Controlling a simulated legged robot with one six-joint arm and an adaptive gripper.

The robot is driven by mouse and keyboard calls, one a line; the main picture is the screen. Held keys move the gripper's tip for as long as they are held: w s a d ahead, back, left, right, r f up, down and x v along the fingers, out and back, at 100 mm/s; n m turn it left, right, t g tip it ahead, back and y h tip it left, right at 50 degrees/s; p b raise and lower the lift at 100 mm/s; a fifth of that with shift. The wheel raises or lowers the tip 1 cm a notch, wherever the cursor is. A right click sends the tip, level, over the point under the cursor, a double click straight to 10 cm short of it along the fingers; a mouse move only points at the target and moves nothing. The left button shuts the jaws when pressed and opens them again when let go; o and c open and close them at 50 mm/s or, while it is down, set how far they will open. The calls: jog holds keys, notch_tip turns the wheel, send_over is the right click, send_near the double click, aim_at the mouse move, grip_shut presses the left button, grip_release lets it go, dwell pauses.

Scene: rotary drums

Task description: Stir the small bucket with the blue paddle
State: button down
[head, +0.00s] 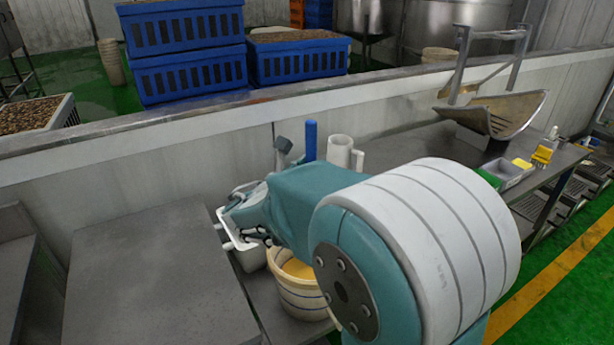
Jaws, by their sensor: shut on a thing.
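The blue paddle (311,140) shows only as an upright blue handle above my arm. Its lower part is hidden behind the arm. The small bucket (298,303) is cream with dark bands and stands on the metal table below my arm. Yellow contents (297,269) show inside it, and its right side is covered by my arm. My gripper (262,237) shows only in part, as dark linkage at the bucket's upper left. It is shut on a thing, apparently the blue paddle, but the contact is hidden. I cannot see whether the paddle's lower end is in the bucket.
A white container (247,258) stands left of the bucket. A bare metal table (150,260) fills the left. A low wall (160,140) runs behind. A metal scoop-like trough (505,112) and small trays (505,172) are at right.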

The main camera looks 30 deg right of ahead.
aim_at(309, 129)
jog(key=shift+r, duration=4)
